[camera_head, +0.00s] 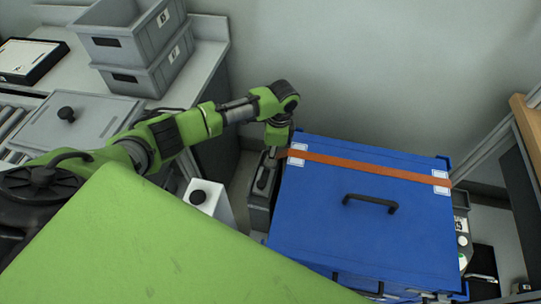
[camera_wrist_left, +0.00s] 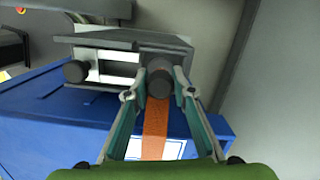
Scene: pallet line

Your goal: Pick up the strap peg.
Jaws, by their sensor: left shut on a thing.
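My left gripper (camera_head: 279,150) is at the far left corner of the blue crate lid (camera_head: 340,235), by the left end of the orange strap (camera_head: 370,171). In the left wrist view the left gripper (camera_wrist_left: 160,88) has its two fingers on either side of a dark round peg (camera_wrist_left: 159,80) and is shut on it. The orange strap (camera_wrist_left: 156,130) runs below the peg between the fingers. In the head view the peg is hidden by the gripper. My right gripper is not in view.
A grey unit with a dark knob (camera_head: 262,178) stands left of the crate. A white box with a black knob (camera_head: 208,200) is further left. Grey bins (camera_head: 140,45) stand on the bench at the back left. A black handle (camera_head: 371,202) rises from the lid.

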